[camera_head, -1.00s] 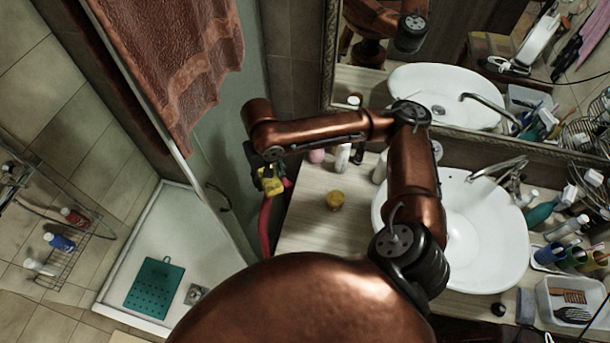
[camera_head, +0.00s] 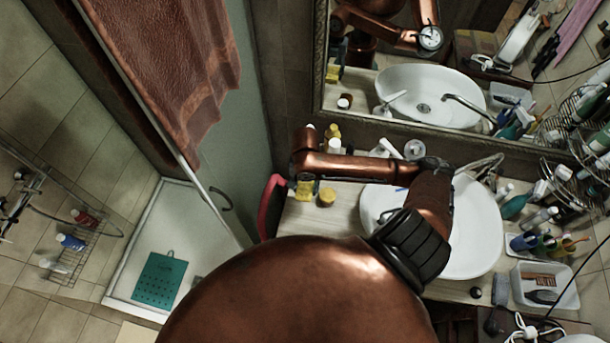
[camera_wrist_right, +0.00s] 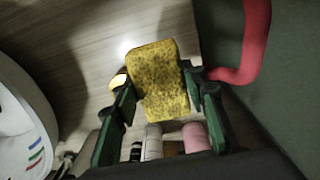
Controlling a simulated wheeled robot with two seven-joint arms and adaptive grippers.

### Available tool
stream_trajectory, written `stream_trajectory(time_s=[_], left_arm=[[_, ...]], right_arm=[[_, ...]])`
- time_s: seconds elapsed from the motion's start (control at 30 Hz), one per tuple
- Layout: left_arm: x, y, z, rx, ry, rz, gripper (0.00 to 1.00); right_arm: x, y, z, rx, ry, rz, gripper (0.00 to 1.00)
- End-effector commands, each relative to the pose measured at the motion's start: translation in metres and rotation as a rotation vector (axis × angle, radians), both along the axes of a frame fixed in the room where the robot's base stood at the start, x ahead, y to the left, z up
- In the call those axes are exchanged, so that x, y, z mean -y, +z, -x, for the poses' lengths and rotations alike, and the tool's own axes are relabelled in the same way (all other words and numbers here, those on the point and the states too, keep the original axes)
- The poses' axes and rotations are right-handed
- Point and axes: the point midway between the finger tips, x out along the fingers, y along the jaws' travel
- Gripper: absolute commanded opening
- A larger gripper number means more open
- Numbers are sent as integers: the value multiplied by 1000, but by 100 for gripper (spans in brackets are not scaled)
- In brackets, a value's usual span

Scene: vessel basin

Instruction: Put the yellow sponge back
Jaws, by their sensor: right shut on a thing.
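The yellow sponge (camera_wrist_right: 160,82) is held between the fingers of my right gripper (camera_wrist_right: 160,98), as the right wrist view shows. It hangs over the wooden counter (camera_wrist_right: 90,50); whether it touches the surface I cannot tell. In the head view the sponge (camera_head: 304,191) shows small below the end of my right arm, near the counter's left end, and my right gripper (camera_head: 304,180) is partly hidden there by the wrist. A round yellow jar (camera_head: 326,197) stands just right of the sponge. My left gripper is not seen.
The white basin (camera_head: 470,235) lies right of the sponge. Bottles (camera_head: 333,135) stand behind my right arm against the mirror wall. A red curved object (camera_head: 269,208) lies close to the left of the gripper. A white tray (camera_head: 545,290) and cups fill the counter's right side.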

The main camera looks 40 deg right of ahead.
Motion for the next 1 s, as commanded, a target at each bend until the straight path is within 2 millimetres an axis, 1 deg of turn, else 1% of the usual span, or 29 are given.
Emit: stream_trajectory(time_s=[0.03,0.1,0.27,0.3,0.4,0.5,0.6,0.77,0.8,0.9,1.0], left_arm=[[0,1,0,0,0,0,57],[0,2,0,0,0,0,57],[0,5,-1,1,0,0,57],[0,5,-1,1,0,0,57],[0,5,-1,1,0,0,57],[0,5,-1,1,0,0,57],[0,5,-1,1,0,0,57],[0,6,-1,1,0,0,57],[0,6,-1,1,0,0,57],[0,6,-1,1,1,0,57],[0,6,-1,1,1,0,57]], right_arm=[[9,-5,-10,-1,-5,3,13],[19,-12,-23,0,-4,4,13],[42,-28,-53,0,-3,3,13],[47,-35,-59,-1,-3,2,13],[56,-55,-70,-2,-1,2,13],[63,-70,-80,-1,1,1,13],[68,-79,-87,0,1,0,13],[72,-88,-92,-2,2,1,13],[75,-93,-94,-1,1,2,13],[73,-108,-93,-2,2,0,13],[74,-118,-93,-2,2,1,13]])
